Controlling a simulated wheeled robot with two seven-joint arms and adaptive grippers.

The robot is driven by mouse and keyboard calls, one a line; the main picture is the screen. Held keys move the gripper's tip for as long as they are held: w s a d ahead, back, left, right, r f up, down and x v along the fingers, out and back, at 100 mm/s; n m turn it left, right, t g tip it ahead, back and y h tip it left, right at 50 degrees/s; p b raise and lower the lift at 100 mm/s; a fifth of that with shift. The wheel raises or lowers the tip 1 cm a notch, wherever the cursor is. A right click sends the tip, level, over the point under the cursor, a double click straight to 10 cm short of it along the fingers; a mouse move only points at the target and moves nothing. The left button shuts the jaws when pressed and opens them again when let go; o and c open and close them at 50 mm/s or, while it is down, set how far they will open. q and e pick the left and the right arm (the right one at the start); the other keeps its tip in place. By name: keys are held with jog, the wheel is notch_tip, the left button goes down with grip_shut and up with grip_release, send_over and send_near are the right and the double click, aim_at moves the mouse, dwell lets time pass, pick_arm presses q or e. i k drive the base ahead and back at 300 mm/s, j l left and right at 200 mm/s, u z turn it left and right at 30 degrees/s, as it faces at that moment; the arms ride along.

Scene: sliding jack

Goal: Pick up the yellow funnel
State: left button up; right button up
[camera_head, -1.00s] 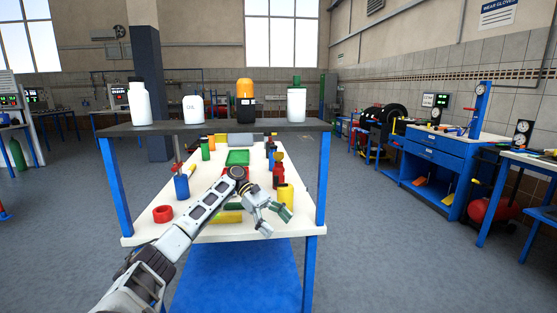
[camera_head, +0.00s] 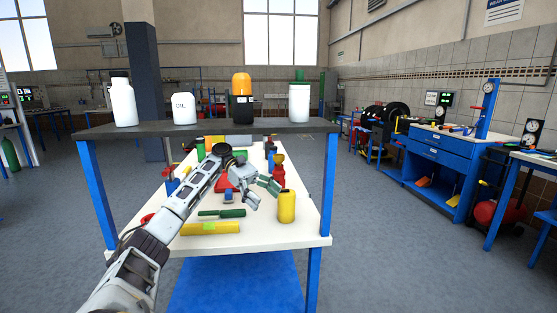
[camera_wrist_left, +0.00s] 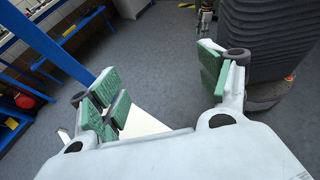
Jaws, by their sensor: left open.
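A yellow upright container (camera_head: 286,207) stands near the front right of the white workbench (camera_head: 262,236). A yellow bar-shaped thing (camera_head: 211,228) lies near the front left edge. My left gripper (camera_head: 270,189) is open and empty above the bench, left of and beyond the yellow container in the picture. In the left wrist view its green-padded fingers (camera_wrist_left: 163,88) are wide apart, with floor and a white bench corner (camera_wrist_left: 143,121) between them. My arm hides part of the bench's left side. My right gripper is out of view.
A dark shelf (camera_head: 212,131) on blue posts crosses above the bench, bearing several bottles and an orange-capped container (camera_head: 242,97). A green-handled tool (camera_head: 222,213) and a red block (camera_head: 222,184) lie on the bench. A blue cabinet (camera_head: 436,160) stands at the right.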

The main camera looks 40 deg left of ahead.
aim_at(278, 158)
jog(key=i+j, duration=0.25)
jog(key=j, duration=0.2)
jog(key=i+j, duration=0.3)
jog(key=j, duration=0.15)
jog(key=i+j, duration=0.25)
jog(key=j, duration=0.2)
jog(key=i+j, duration=0.3)
jog(key=j, duration=0.15)
